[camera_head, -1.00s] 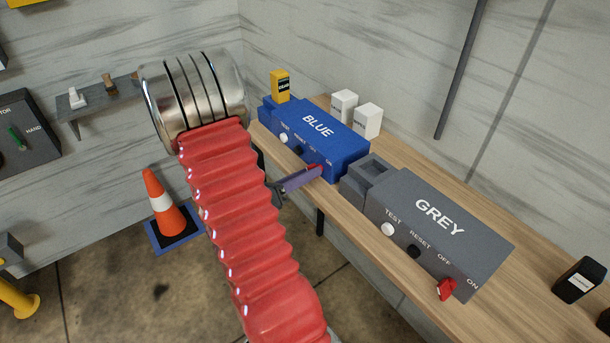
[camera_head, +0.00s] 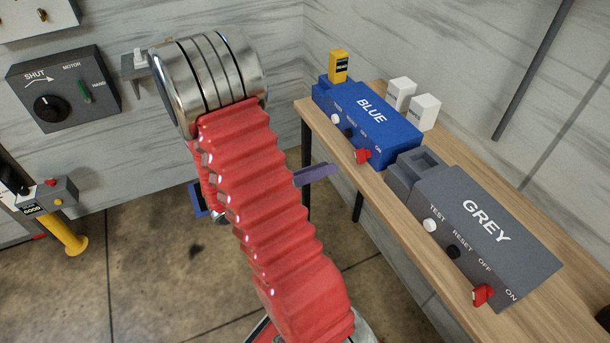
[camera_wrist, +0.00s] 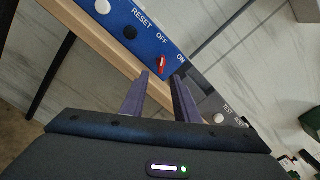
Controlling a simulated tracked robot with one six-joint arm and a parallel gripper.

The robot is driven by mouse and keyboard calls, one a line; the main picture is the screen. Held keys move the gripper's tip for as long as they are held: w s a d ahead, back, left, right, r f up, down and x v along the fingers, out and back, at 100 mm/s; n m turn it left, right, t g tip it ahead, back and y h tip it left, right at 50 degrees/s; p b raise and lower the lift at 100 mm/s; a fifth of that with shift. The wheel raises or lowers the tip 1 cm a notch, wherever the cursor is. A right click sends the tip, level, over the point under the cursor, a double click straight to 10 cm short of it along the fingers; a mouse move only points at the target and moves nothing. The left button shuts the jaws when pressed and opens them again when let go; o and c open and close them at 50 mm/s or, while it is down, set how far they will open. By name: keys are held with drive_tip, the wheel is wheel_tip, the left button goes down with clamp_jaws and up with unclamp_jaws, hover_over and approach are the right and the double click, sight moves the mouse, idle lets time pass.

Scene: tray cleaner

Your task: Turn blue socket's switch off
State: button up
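The blue socket (camera_head: 345,106) sits on the wooden shelf, with TEST, RESET, OFF and ON labels. Its red switch (camera_head: 363,156) is at its front right corner, below the OFF and ON labels. In the wrist view the red switch (camera_wrist: 162,66) shows just beyond my fingertips, its handle pointing roughly up toward OFF; I cannot tell its setting for sure. My gripper (camera_wrist: 161,78) has its two purple fingers apart with nothing between them. In the head view one finger (camera_head: 316,173) shows left of the shelf edge, apart from the switch; my red arm hides the rest.
The grey socket (camera_head: 500,225) with its own red switch (camera_head: 482,294) stands right of the blue one. A yellow block (camera_head: 338,66) and white blocks (camera_head: 424,112) are behind. The wooden shelf's front edge (camera_head: 400,215) runs close by.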

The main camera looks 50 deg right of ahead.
drive_tip(key=v, duration=0.4)
drive_tip(key=shift+w+a, duration=0.1)
idle(0.7)
drive_tip(key=s+a+f+m+g+y, duration=0.1)
drive_tip(key=s+a+f+m+y, duration=0.45)
drive_tip(key=m, duration=0.25)
drive_tip(key=w+a+m+t+y, duration=0.1)
drive_tip(key=a+m+t+y, duration=0.2)
drive_tip(key=a+m+y, duration=0.35)
drive_tip(key=w+a+r+m+t+y, duration=0.1)
drive_tip(key=w+a+r+m+t, duration=0.25)
drive_tip(key=a, duration=0.35)
drive_tip(key=w+a+r+m+t+y, duration=0.2)
drive_tip(key=a+r+t, duration=0.25)
drive_tip(key=a, duration=0.25)
drive_tip(key=a+r+t+y, duration=0.1)
drive_tip(key=a+r+t, duration=0.2)
drive_tip(key=r, duration=0.7)
drive_tip(key=shift+s+a+r+t, duration=0.3)
drive_tip(key=shift+a+t, duration=0.1)
drive_tip(key=shift+a, duration=0.5)
